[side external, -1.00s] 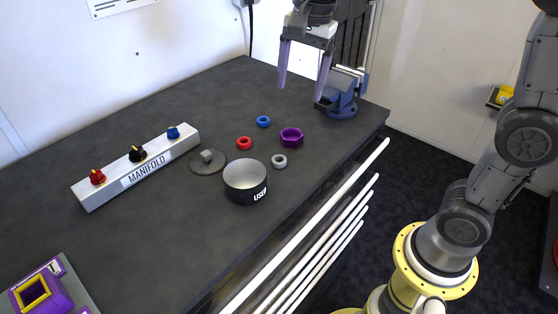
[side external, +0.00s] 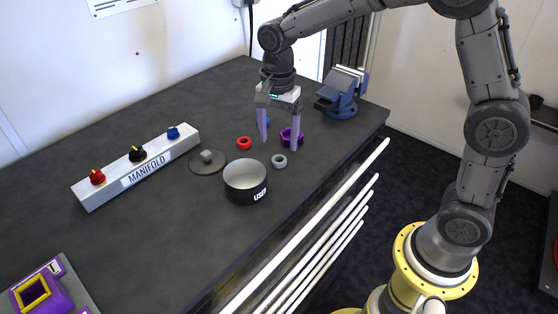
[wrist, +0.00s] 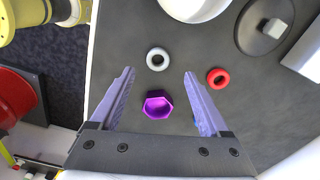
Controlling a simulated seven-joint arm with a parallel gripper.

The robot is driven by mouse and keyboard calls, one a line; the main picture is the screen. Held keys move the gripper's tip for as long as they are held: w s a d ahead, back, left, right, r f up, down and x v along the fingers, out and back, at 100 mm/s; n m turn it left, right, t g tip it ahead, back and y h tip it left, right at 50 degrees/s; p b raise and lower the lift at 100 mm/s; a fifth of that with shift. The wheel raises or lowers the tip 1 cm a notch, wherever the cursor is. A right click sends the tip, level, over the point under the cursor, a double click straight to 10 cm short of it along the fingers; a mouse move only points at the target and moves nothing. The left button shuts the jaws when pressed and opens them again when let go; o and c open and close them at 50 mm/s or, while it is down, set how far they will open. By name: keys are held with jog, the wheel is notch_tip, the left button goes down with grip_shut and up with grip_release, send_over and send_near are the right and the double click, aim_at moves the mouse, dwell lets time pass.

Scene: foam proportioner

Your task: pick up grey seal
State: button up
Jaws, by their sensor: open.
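The grey seal (side external: 279,161) is a small ring lying flat on the dark bench, to the right of the cup and in front of the purple nut. In the wrist view the grey seal (wrist: 157,59) lies just beyond the fingertips, roughly centred between them. My gripper (side external: 278,145) points down with its two purple fingers apart and nothing held. It is above the bench close to the seal; its exact height is hard to tell. In the wrist view my gripper (wrist: 159,73) is also open.
The purple nut (wrist: 157,104) lies between the fingers in the wrist view. The red ring (side external: 244,143) is to the left, and the blue ring (wrist: 196,118) is mostly hidden by a finger. The cup (side external: 245,182), knobbed lid (side external: 207,162), manifold (side external: 138,165) and blue vise (side external: 341,98) stand around.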

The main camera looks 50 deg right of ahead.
aim_at(280, 158)
notch_tip(280, 158, down, 5)
jog(key=shift+s+d+f, duration=0.1)
jog(key=shift+s, duration=0.05)
grip_shut()
dwell(0.5)
